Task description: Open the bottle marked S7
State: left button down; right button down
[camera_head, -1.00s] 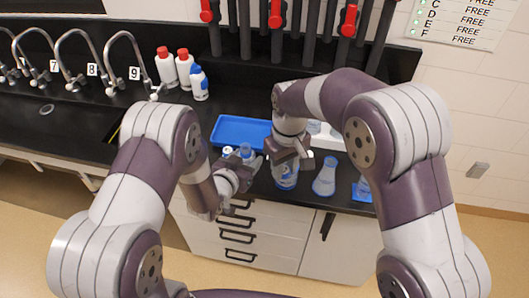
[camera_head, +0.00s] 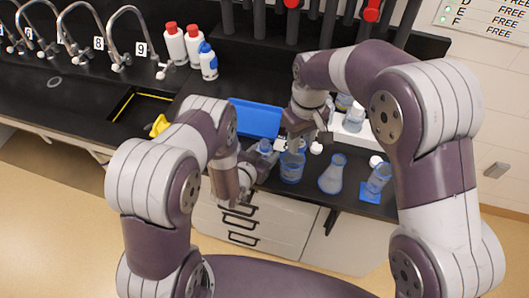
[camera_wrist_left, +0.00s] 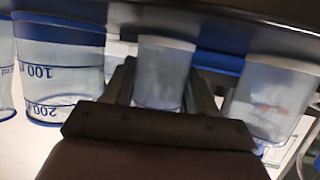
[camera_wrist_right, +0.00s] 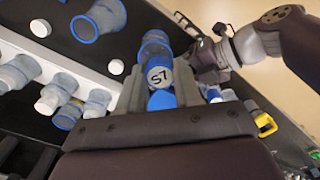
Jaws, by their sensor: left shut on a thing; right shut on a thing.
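The bottle marked S7 (camera_wrist_right: 159,76) shows in the right wrist view, its round grey cap facing that camera and its blue-tinted body behind. My right gripper (camera_wrist_right: 160,92) is shut, with the S7 cap between its fingertips. My left gripper (camera_head: 262,158) reaches in from the side, low by the bottles. In the left wrist view its fingers (camera_wrist_left: 165,90) are shut around a small translucent vessel (camera_wrist_left: 162,72), which seems to be the S7 bottle's body. In the head view my grippers and arms largely hide the bottle.
A blue tray (camera_head: 256,118) lies behind the grippers. A larger bottle (camera_head: 292,166), a conical flask (camera_head: 332,176) and a vessel on a blue base (camera_head: 378,180) stand to the right. A white rack (camera_head: 352,138) is behind. The sink (camera_head: 140,108) is at left.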

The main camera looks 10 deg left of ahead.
pick_arm(q)
jog(key=shift+s+f, duration=0.15)
jog(key=shift+s, duration=0.05)
jog(key=shift+c, duration=2.2)
grip_release()
jog(key=shift+o, duration=0.6)
jog(key=shift+w, duration=0.15)
